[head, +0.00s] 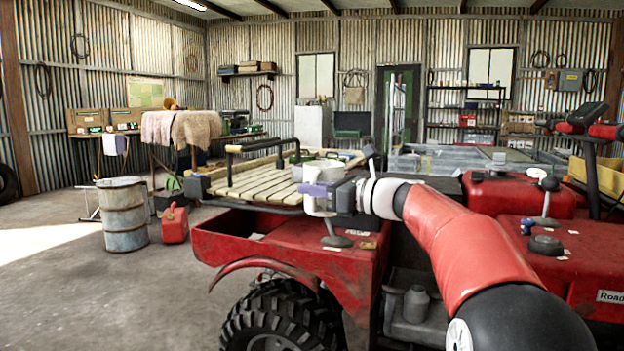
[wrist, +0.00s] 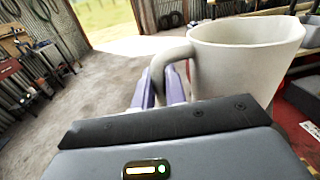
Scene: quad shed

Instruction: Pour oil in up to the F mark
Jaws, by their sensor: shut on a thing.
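A white jug (head: 321,207) is held up over the red quad bike (head: 285,255), near its rear rack. It stands about upright. In the wrist view the jug (wrist: 240,72) fills the upper right, and its inside level is hidden. My gripper (head: 315,189) is shut on the jug's handle; its purple fingers also show around the handle in the wrist view (wrist: 162,88). A grey bottle-shaped part (head: 415,303) sits low in the quad's side opening. No F mark, dipstick or oil can be made out.
A wooden-slat rack (head: 255,182) with black bars is close left of the jug. A steel drum (head: 123,213) and red fuel can (head: 175,223) stand on the floor at left. The floor in front is clear.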

